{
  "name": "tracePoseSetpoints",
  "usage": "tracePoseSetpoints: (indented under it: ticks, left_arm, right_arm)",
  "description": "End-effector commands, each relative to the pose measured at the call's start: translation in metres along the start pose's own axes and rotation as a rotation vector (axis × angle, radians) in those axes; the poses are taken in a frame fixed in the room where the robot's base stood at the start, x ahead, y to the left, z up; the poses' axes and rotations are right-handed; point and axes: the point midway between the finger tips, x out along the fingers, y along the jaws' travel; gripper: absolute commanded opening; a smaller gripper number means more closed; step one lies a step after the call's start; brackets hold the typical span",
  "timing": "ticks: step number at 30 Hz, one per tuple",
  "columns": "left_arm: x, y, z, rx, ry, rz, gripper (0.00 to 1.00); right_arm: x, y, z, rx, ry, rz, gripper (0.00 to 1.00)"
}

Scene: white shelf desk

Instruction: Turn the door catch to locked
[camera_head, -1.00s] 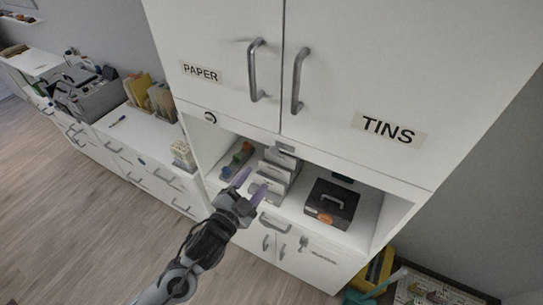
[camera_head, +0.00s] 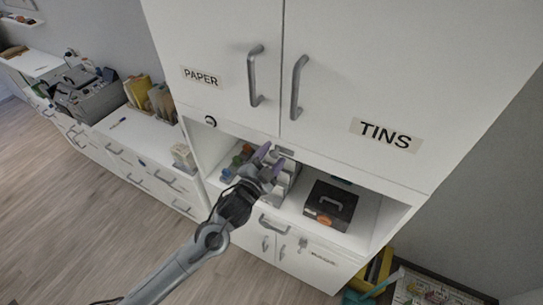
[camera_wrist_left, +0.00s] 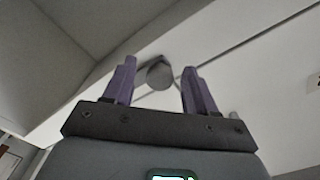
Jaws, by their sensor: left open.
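A round dark-rimmed fixture (camera_head: 211,120), which looks like the door catch, is on the white strip below the left upper door. Its setting is too small to read. In the left wrist view a round grey knob (camera_wrist_left: 160,76) shows beyond and between the fingertips, apart from them; I cannot tell for certain that it is the same piece. My left gripper (camera_head: 271,153) is open and empty, in front of the open shelf compartment; its purple fingers also show in the left wrist view (camera_wrist_left: 158,82). My right gripper is not in view.
The upper doors carry PAPER (camera_head: 201,77) and TINS (camera_head: 385,135) labels and two bar handles (camera_head: 255,76). The compartment holds white dividers (camera_head: 291,181) and a black box (camera_head: 331,203). Open floor lies at left.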

Motion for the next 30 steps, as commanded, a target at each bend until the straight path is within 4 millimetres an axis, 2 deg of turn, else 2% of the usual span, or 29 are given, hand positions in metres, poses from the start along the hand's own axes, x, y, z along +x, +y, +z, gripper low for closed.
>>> tracePoseSetpoints:
  ticks: [7,18,30]
  left_arm:
    - [0.0006,0.0,0.0003,0.0,0.0,0.0,0.56]
    - [0.0003,0.0,0.0004,0.0,-0.001,0.0,0.01]
    - [0.0003,-0.0002,0.0003,-0.074,-0.002,-0.001,0.0]
  right_arm:
    - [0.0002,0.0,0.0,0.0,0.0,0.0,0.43]
    - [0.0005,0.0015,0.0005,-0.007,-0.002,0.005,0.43]
    - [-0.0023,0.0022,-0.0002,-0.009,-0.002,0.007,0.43]
